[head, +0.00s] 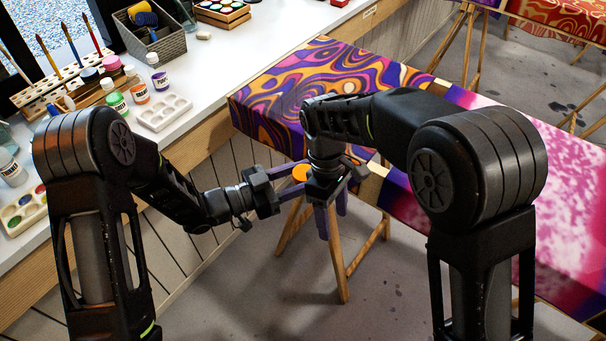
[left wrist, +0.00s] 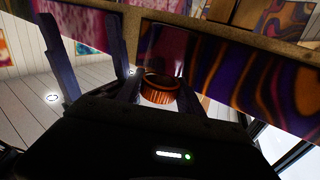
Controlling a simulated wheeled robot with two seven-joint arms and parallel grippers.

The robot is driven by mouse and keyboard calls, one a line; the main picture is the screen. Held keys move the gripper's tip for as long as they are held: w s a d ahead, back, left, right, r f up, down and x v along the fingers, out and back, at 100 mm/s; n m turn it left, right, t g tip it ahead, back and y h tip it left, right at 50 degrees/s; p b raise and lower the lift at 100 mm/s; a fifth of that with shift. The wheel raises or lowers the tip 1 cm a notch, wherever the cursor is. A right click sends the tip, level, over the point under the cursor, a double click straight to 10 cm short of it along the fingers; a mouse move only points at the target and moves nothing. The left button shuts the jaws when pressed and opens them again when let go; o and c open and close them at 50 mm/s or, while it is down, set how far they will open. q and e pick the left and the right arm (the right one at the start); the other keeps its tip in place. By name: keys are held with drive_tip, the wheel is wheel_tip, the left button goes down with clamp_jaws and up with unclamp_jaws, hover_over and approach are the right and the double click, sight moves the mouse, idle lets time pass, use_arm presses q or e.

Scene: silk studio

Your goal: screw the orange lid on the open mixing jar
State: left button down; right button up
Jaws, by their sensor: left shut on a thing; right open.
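An orange lid (head: 300,173) is a small round disc at the tips of my left gripper (head: 296,179). My left gripper is shut on it, above the floor beside the patterned table. In the left wrist view the orange lid (left wrist: 159,88) shows as a ridged ring between the fingers. My right gripper (head: 332,219) is open and points down, just right of the lid; its wrist stands close beside it. I see nothing between the right fingers.
A table with a swirl-patterned cloth (head: 290,85) stands behind my grippers. The white counter (head: 215,65) on the left holds paint pots, a white palette (head: 164,112), a brush rack (head: 60,80) and a grey basket (head: 150,35).

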sight(304, 172)
drive_tip(key=w+a+r+m+t, duration=0.1)
drive_tip(key=w+a+r+m, duration=0.1)
drive_tip(key=r, duration=0.2)
drive_tip(key=w+a+r+m+y, duration=0.1)
drive_tip(key=w+a+r, duration=0.1)
drive_tip(key=r, duration=0.3)
drive_tip(key=w+a+r+m+t, duration=0.1)
drive_tip(key=w+a+r+m, duration=0.1)
drive_tip(key=w+r, duration=0.2)
drive_tip(key=shift+w+a+r+m+t, duration=0.15)
drive_tip(key=shift+a+r+m+t, duration=0.15)
drive_tip(key=shift+r, duration=0.3)
drive_tip(key=shift+f, duration=4.05)
